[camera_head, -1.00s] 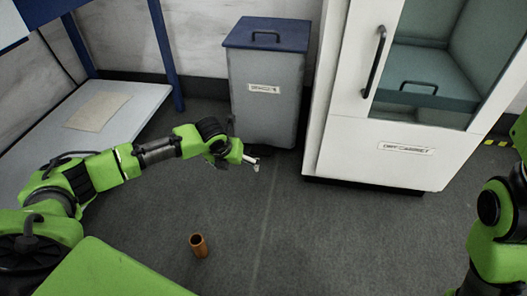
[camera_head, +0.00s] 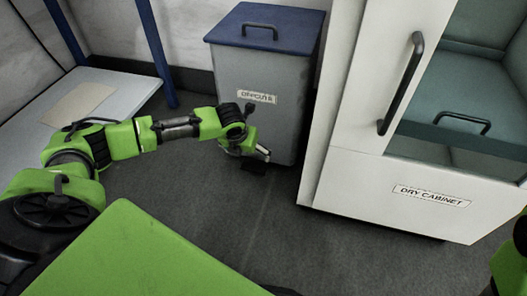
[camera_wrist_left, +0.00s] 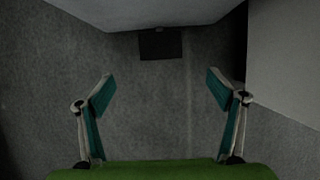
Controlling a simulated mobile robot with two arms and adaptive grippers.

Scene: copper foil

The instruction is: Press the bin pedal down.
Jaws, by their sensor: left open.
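The bin (camera_head: 262,110) is a tall grey box with a blue lid (camera_head: 266,27) that is shut. Its dark pedal (camera_head: 254,167) sticks out low at the bin's front, close to the floor. The pedal also shows in the left wrist view (camera_wrist_left: 160,44), ahead of the fingers and a little above the picture's middle. My left gripper (camera_head: 262,154) is low in front of the bin, near the pedal and apart from it in the wrist view. Its two fingers (camera_wrist_left: 160,90) are spread with nothing between them. My right gripper is out of view.
A white dry cabinet (camera_head: 345,165) stands close to the bin's right. A pale table (camera_head: 120,92) with a brown sheet (camera_head: 76,103) and blue posts is at the left. The floor (camera_head: 240,215) before the bin is clear.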

